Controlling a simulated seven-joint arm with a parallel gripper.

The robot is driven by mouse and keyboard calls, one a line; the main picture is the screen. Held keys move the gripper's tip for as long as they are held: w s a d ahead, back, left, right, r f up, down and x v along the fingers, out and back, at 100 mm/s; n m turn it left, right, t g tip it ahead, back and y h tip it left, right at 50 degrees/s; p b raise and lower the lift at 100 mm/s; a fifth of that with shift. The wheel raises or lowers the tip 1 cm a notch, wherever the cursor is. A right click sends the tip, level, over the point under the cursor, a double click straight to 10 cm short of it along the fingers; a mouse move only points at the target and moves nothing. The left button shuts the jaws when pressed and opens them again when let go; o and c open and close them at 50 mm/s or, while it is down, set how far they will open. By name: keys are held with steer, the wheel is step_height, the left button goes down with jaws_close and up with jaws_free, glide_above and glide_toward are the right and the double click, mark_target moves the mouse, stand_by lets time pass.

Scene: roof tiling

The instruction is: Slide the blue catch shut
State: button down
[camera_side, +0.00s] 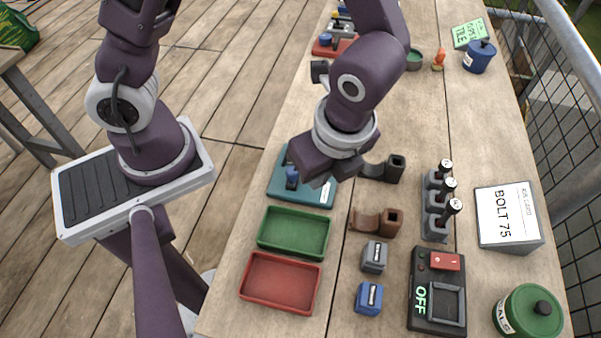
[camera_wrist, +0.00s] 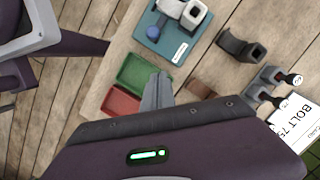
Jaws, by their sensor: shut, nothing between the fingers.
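A teal base plate (camera_side: 275,187) lies on the bench under my gripper. It carries a blue knob (camera_side: 291,178), probably the blue catch. In the wrist view the blue knob (camera_wrist: 153,32) sits on the left part of the teal plate (camera_wrist: 178,52), beside a grey-white fitting (camera_wrist: 192,14). I cannot tell the catch's position. My gripper (camera_side: 322,182) is shut and empty, above the plate's right side in the side view. In the wrist view its fingers (camera_wrist: 157,90) appear apart from the knob. My wrist hides part of the plate in the side view.
Green (camera_side: 293,232) and red (camera_side: 280,282) trays lie nearer the camera. Brown holders (camera_side: 377,220), black-topped tools (camera_side: 438,205), a switch box (camera_side: 436,290) and a BOLT 75 sign (camera_side: 508,216) stand right. A red-based fixture (camera_side: 333,46) with blue is at the far end.

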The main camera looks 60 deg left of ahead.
steer(key=a+f, duration=0.1)
steer(key=f, duration=0.1)
steer(key=a+f, duration=0.3)
steer(key=f, duration=0.1)
steer(key=shift+a+f, duration=0.3)
steer(key=shift+a, duration=0.5)
steer(key=shift+w, duration=0.1)
steer(key=shift+w+a, duration=0.95)
steer(key=shift+a, duration=0.15)
steer(key=shift+d, duration=0.1)
